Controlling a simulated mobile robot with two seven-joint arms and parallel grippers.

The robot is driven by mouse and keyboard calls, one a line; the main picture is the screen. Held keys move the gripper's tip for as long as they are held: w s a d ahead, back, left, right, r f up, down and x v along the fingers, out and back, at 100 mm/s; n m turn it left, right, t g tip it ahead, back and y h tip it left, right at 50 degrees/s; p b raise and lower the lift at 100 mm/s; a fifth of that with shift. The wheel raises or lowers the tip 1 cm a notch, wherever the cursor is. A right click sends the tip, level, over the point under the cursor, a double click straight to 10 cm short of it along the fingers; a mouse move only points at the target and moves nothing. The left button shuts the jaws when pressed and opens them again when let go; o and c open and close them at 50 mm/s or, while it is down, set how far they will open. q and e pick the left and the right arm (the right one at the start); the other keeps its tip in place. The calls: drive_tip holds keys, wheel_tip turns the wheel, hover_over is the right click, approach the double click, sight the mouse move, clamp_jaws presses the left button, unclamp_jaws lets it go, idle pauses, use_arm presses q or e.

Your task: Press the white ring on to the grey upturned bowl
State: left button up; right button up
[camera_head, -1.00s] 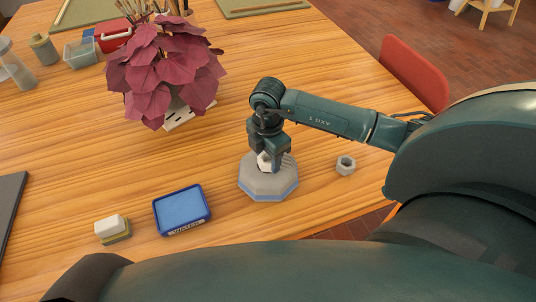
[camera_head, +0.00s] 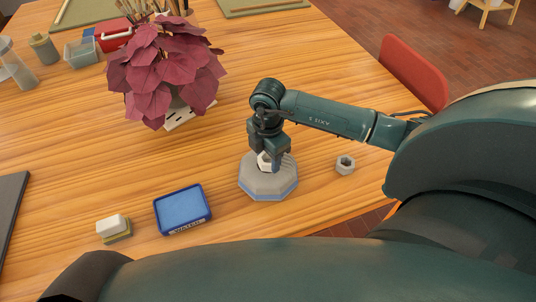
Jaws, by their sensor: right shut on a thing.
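The grey faceted piece (camera_head: 269,186), which I take to be the upturned bowl, sits near the table's right front edge with a blue band around its lower edge. The white ring (camera_head: 264,163) is at its top, partly hidden by my fingers. My right gripper (camera_head: 267,160) points down over the piece and is shut on the white ring. The ring looks to be at or just above the grey top; I cannot tell whether they touch. My left gripper is not in view.
A small grey hexagonal ring (camera_head: 345,165) lies to the right. A blue water tray (camera_head: 182,209) and a white-topped sponge (camera_head: 112,226) lie to the left. A red-leaved plant (camera_head: 165,70) stands behind. A red chair (camera_head: 414,72) is beyond the table edge.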

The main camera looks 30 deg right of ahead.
drive_tip(key=shift+s+f, duration=0.2)
drive_tip(key=o, duration=1.1)
drive_tip(key=shift+w, duration=0.1)
drive_tip(key=shift+c, duration=0.2)
drive_tip(key=shift+r, duration=0.1)
wheel_tip(320, 180, up, 13)
